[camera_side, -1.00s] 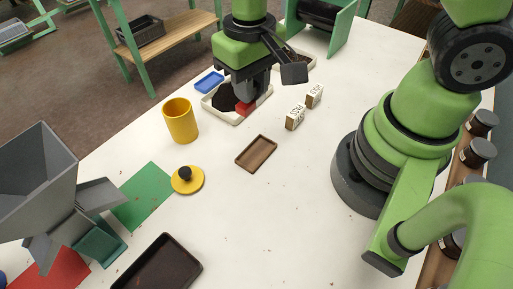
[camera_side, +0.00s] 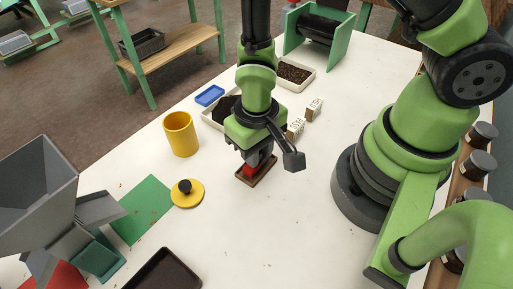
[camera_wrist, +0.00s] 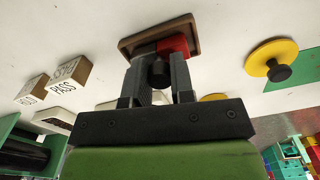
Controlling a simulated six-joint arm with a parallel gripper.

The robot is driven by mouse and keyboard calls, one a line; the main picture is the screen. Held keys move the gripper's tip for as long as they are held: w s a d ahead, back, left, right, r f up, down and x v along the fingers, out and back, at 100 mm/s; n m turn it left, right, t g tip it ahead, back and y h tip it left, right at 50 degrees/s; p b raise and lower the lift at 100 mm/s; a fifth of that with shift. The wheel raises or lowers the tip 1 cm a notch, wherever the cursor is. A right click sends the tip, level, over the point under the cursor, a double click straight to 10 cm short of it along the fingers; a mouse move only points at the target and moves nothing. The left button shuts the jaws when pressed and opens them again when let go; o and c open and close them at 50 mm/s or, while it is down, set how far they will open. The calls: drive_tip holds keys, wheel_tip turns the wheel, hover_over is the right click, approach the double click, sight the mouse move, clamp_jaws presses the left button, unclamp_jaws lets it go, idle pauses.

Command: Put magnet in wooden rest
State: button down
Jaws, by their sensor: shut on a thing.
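The red magnet (camera_side: 250,170) is between the fingers of my gripper (camera_side: 257,160), which points down and is shut on it. The magnet is at the brown wooden rest (camera_side: 270,171), a shallow rectangular tray, within its outline in the side view. In the wrist view the red of the magnet (camera_wrist: 173,45) shows against the rest (camera_wrist: 185,22), with a dark round part between the gripper fingers (camera_wrist: 159,62). My gripper hides part of the rest. I cannot tell whether the magnet touches the rest's floor.
Two lettered blocks (camera_side: 314,107) stand behind my gripper. A yellow cup (camera_side: 181,134) and a yellow disc with a black knob (camera_side: 187,193) are to the left. A white tray of dark grains (camera_side: 296,74) is behind.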

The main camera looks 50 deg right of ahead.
drive_tip(key=shift+f, duration=0.15)
drive_tip(key=c, duration=1)
unclamp_jaws()
drive_tip(key=s+d+r+m+t+y, duration=0.1)
drive_tip(key=d+r+t, duration=0.1)
drive_tip(key=r, duration=0.9)
drive_tip(key=d+r+t, duration=0.1)
drive_tip(key=d+r, duration=0.1)
drive_tip(key=r, duration=0.9)
drive_tip(key=shift+s+d+r+m+t+y, duration=0.15)
drive_tip(key=shift+s+d+r+t, duration=0.45)
drive_tip(key=shift+s+r, duration=0.5)
drive_tip(key=shift+s+d+r+m+t+y, duration=0.1)
drive_tip(key=shift+s+d+r+t+y, duration=0.2)
drive_tip(key=shift+s+r+t, duration=0.6)
drive_tip(key=shift+s+d+r+m+t+y, duration=0.15)
drive_tip(key=shift+s+d+r+t, duration=0.4)
drive_tip(key=shift+s+r, duration=0.65)
drive_tip(key=shift+w, duration=0.1)
